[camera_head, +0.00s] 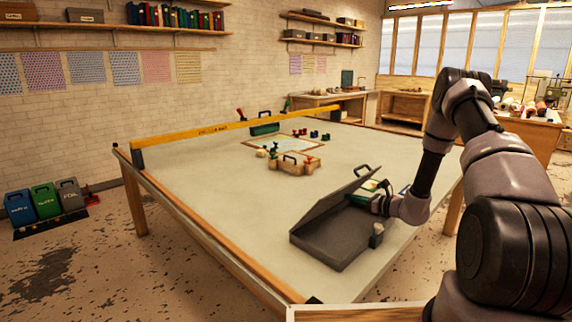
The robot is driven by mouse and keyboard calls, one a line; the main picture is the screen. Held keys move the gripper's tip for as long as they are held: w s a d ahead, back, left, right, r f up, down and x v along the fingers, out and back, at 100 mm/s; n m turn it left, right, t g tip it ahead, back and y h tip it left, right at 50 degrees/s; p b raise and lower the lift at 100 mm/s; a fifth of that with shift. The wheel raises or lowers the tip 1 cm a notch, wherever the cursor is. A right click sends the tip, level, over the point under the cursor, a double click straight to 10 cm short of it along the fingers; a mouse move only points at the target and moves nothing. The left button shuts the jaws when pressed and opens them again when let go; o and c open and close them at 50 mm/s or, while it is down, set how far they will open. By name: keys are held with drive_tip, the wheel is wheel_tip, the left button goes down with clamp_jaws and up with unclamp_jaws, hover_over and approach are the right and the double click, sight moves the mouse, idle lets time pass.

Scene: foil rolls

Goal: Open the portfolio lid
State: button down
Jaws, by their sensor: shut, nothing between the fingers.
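The portfolio is a dark grey flat case (340,244) on the near right part of the table. Its lid (328,208) stands partly raised and tilted, with a dark handle (361,170) at its upper end. My gripper (379,205) is shut and empty at the right side of the case, close to the lid's raised end. I cannot tell whether it touches the lid. My wrist and arm hide part of what lies behind. A small pale block (377,229) is at the case's right edge.
A large pale table (210,175) fills the middle, with much free surface to the left. A yellow rail (230,127) runs along its back. A wooden toolbox (295,164) stands mid-table.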

drive_tip(key=shift+w+a, duration=0.1)
drive_tip(key=shift+a, duration=0.05)
drive_tip(key=shift+r+x, duration=0.2)
drive_tip(key=shift+x, duration=1.05)
drive_tip(key=shift+r+x, duration=0.2)
drive_tip(key=shift+x, duration=1)
drive_tip(key=shift+r+x, duration=0.2)
drive_tip(key=shift+x, duration=1.05)
drive_tip(key=v, duration=1.6)
drive_tip(key=shift+r, duration=0.2)
